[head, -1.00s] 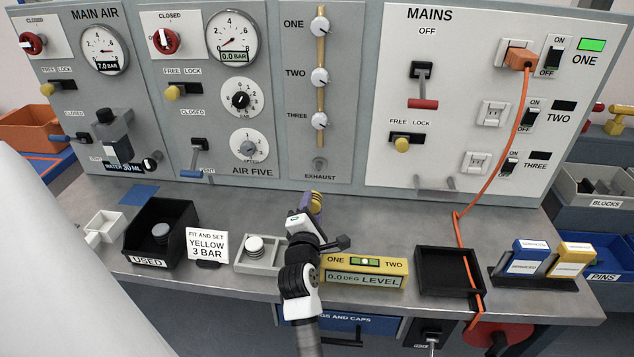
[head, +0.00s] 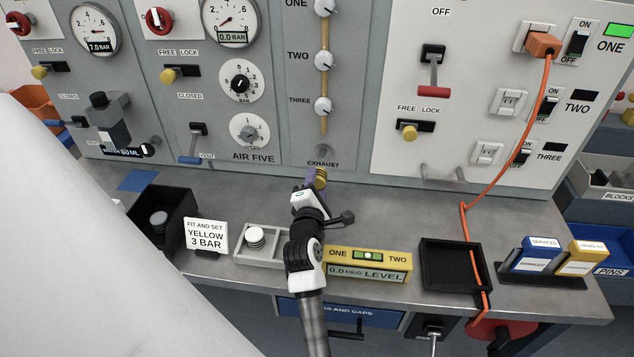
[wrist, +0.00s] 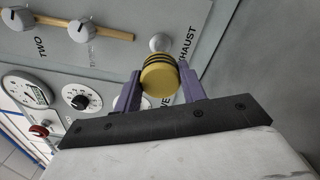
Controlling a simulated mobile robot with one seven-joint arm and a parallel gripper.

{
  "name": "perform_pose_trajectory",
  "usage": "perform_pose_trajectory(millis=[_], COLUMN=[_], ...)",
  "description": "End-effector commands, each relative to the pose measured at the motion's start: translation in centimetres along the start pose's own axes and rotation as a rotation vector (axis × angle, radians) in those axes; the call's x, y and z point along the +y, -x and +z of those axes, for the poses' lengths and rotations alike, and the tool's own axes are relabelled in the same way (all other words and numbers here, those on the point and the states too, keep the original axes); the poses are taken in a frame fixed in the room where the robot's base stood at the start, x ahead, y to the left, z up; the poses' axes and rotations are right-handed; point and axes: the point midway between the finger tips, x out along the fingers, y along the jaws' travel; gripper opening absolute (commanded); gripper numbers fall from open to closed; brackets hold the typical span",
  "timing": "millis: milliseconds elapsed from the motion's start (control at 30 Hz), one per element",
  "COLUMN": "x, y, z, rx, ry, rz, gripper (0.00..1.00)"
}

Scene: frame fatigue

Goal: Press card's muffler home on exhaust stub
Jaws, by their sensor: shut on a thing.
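The card (head: 206,236) stands on the bench and reads "FIT AND SET YELLOW 3 BAR". My gripper (head: 317,183) is shut on a yellow muffler (head: 321,178), just below the panel's exhaust stub (head: 322,151). In the wrist view the muffler (wrist: 160,77) shows yellow with black bands, between the purple fingers of my gripper (wrist: 160,88). The pale round stub (wrist: 160,42) lies directly beyond the muffler's far end, close to it. I cannot tell whether they touch. The muffler's far end is hidden.
The bench holds a grey tray with pale discs (head: 282,247), a yellow level (head: 367,265) and an empty black tray (head: 447,283). A black used bin (head: 178,198) stands left. An orange cable (head: 505,172) hangs right. Gauge AIR FIVE (head: 231,22) reads 0.0 bar.

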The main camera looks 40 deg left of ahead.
Motion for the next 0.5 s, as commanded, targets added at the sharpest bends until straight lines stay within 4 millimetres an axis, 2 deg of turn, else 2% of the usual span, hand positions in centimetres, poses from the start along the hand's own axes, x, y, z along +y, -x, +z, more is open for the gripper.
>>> perform_pose_trajectory(millis=[500], x=[0.0], y=[-4.7], z=[0.0], rx=[-0.001], ry=[0.001], rz=[0.0], gripper=[0.24])
